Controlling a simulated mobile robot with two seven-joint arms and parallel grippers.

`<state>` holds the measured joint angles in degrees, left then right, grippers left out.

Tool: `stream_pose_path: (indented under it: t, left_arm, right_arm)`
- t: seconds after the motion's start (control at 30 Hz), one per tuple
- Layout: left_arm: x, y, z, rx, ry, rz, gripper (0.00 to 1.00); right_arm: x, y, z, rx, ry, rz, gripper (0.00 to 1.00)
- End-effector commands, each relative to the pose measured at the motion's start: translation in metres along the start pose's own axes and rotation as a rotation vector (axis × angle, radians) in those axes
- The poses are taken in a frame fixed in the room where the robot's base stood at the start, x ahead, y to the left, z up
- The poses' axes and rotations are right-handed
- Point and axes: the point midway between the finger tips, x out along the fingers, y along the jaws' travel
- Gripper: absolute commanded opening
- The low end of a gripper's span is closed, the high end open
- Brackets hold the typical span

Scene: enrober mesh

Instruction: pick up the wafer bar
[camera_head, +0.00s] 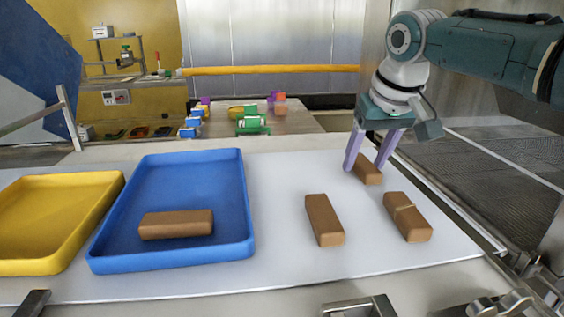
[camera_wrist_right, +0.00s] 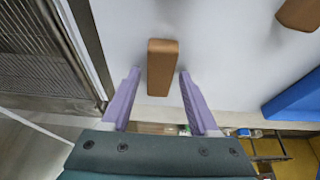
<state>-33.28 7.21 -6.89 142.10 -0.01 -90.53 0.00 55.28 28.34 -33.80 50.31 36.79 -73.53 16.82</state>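Several brown bars show in the head view, and I cannot tell by name which is the wafer bar. One plain brown bar (camera_head: 369,172) lies on the white surface under my right gripper (camera_head: 366,166). In the right wrist view this bar (camera_wrist_right: 162,66) lies between the tips of the two lilac fingers (camera_wrist_right: 160,74), with a gap on each side. The right gripper is open and points down. A second bar (camera_head: 324,220) lies left of it, nearer me. A third bar (camera_head: 407,217), with a pale line across it, lies at the right. My left gripper is not in view.
A blue tray (camera_head: 244,215) with one brown bar (camera_head: 176,224) inside stands left of the loose bars. A yellow tray (camera_head: 112,185) stands at far left. A metal mesh belt (camera_head: 450,170) runs beyond the right edge. The white surface (camera_head: 285,180) between tray and bars is clear.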

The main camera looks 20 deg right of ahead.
Motion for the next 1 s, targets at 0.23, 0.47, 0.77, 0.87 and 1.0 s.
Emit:
stream_pose_path:
  t: [0.23,0.47,0.77,0.87,1.0]
  left_arm:
    - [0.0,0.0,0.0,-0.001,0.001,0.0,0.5]
    - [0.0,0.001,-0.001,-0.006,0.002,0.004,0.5]
    - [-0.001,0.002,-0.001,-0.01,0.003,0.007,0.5]
    - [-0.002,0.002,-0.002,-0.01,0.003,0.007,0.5]
    - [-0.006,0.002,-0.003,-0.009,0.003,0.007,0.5]
  right_arm:
    - [0.0,0.0,0.0,0.0,0.0,0.0,0.32]
    - [0.0,0.0,0.0,0.0,0.0,0.0,0.06]
    - [-0.002,0.0,-0.001,0.0,0.0,0.0,0.05]
    - [-0.008,0.0,-0.004,0.0,0.002,0.0,0.05]
    - [-0.026,0.0,-0.012,0.0,0.004,-0.001,0.05]
